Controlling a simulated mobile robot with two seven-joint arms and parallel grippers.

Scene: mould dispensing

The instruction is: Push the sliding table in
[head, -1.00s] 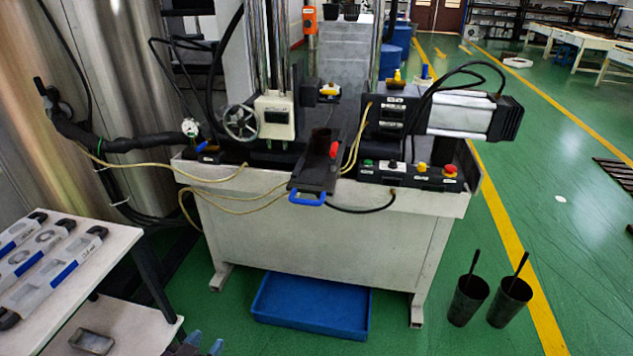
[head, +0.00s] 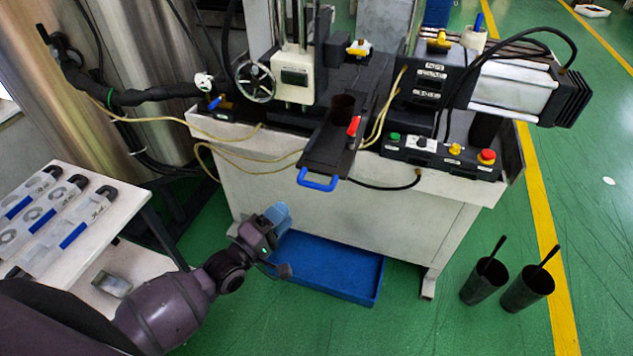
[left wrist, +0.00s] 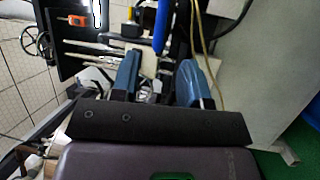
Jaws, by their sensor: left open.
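The sliding table (head: 326,153) is a dark plate that sticks out past the front edge of the white machine bench, with a blue handle (head: 317,181) at its near end. A dark cup (head: 342,108) and a red lever (head: 354,126) are on it. My left gripper (head: 282,241) is open and empty, below and left of the handle, apart from it. In the left wrist view, the blue handle (left wrist: 163,27) shows beyond and between the two blue fingers (left wrist: 160,82). My right gripper is not in view.
A button box (head: 440,155) sits on the bench's right front. Yellow hoses (head: 250,160) hang near the sliding table. A blue tray (head: 330,268) lies below the bench. Two dark cups (head: 505,287) stand on the floor at right. A white shelf table (head: 95,215) with tools stands at left.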

